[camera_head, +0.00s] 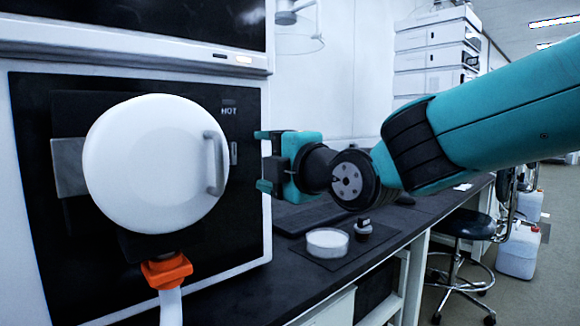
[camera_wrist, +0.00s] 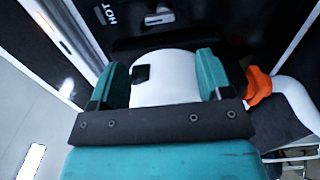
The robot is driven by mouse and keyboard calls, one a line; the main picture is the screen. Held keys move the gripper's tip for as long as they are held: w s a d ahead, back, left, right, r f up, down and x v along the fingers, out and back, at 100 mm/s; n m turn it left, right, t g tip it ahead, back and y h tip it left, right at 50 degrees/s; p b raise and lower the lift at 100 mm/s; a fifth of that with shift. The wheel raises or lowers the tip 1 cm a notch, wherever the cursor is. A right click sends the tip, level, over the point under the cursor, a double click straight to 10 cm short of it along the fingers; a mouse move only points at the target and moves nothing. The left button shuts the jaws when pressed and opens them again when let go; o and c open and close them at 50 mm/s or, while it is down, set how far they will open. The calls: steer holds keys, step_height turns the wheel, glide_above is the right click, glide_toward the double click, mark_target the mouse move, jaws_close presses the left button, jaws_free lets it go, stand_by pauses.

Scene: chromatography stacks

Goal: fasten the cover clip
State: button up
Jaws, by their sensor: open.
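The round white cover (camera_head: 150,165) stands in front of the black panel, with a metal hinge plate (camera_head: 69,167) at its left and a grey handle (camera_head: 213,163) near its right edge. I cannot tell whether it sits fully shut. A small grey clip (camera_head: 234,153) is on the panel just right of the cover, below the HOT label. The clip shows at the top of the wrist view (camera_wrist: 160,17). My gripper (camera_head: 262,160) is open and empty, right of the clip, its fingers pointing left. In the wrist view the cover (camera_wrist: 165,88) shows between the fingertips.
An orange fitting (camera_head: 166,270) with a white hose is below the cover. A dark bench (camera_head: 290,285) holds a shallow white dish (camera_head: 327,242) and a small black object (camera_head: 363,229) below my arm. A stool (camera_head: 466,225) and white containers (camera_head: 518,250) stand on the floor at right.

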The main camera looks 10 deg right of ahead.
steer(key=v, duration=0.5)
steer(key=s+d+f+m+g+h, duration=0.3)
steer(key=s+d+f+m+g, duration=0.1)
steer(key=s+f+m+g, duration=0.55)
steer(key=s+d+f+m+g+h, duration=0.3)
steer(key=s+d+f+m+g, duration=0.4)
steer(key=s+f, duration=0.5)
step_height(320, 180, up, 26)
steer(key=a+m+t+p, duration=0.1)
steer(key=a+p, duration=0.1)
steer(key=p, duration=2.2)
steer(key=shift+s, duration=0.3)
steer(key=shift+m+t, duration=0.25)
